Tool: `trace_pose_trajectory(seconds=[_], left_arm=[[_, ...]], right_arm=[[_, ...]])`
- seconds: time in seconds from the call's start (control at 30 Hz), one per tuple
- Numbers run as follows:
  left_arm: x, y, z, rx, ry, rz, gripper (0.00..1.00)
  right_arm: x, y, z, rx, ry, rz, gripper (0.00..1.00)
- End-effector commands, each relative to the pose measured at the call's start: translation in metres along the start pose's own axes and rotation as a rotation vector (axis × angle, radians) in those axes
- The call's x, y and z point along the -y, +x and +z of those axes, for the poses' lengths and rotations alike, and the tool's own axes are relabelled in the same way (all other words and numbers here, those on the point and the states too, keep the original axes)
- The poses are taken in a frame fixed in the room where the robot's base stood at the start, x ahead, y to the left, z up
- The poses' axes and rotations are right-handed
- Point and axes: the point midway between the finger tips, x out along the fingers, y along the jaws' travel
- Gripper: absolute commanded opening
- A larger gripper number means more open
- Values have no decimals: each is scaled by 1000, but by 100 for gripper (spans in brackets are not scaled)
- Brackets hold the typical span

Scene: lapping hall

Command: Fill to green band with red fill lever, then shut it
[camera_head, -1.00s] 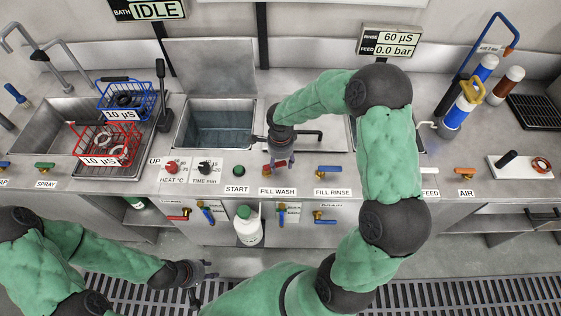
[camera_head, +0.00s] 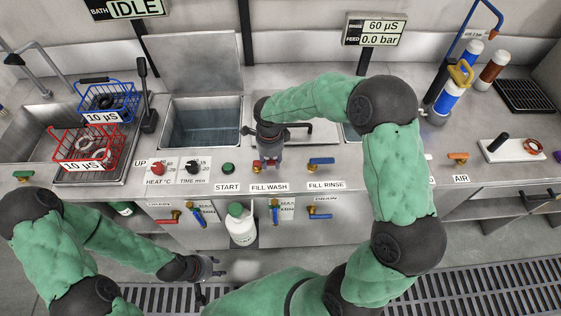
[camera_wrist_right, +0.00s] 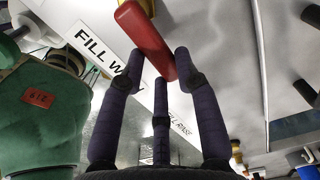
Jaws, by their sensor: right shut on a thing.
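The red fill lever (camera_wrist_right: 146,38) shows between my right gripper's fingers in the right wrist view, above the FILL WASH label (camera_wrist_right: 95,50). My right gripper (camera_wrist_right: 158,66) is shut on it. In the head view my right gripper (camera_head: 268,160) points down at the counter's front strip, above the FILL WASH label (camera_head: 269,188), and mostly covers the lever. The wash tank (camera_head: 201,102) behind it holds bluish-grey water; I cannot make out a green band. My left gripper (camera_head: 211,270) is low in front of the cabinets, away from the lever; its jaws are too small to read.
A blue FILL RINSE lever (camera_head: 321,161) stands just right of the red one. Left are a START button (camera_head: 228,168), two knobs, and red (camera_head: 86,145) and blue (camera_head: 108,100) baskets. A white bottle (camera_head: 241,226) stands below the counter. The BATH display (camera_head: 135,9) reads IDLE.

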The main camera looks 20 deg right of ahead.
Motion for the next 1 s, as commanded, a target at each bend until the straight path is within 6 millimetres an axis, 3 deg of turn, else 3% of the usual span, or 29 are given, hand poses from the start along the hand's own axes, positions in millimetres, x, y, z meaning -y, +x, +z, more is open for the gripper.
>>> trace_pose_trajectory(seconds=[0.23,0.27,0.33,0.77,1.0], left_arm=[[0,-1,0,-1,0,0,40],[0,-1,0,-1,0,0,40],[0,-1,0,-1,0,0,40],[0,-1,0,-1,0,0,40],[0,-1,0,0,0,0,40]], right_arm=[[-1,0,0,0,11,4,0],[-1,0,0,0,11,4,38],[-1,0,0,0,10,4,57],[0,-6,0,1,7,1,57],[1,-45,0,3,7,-2,57]])
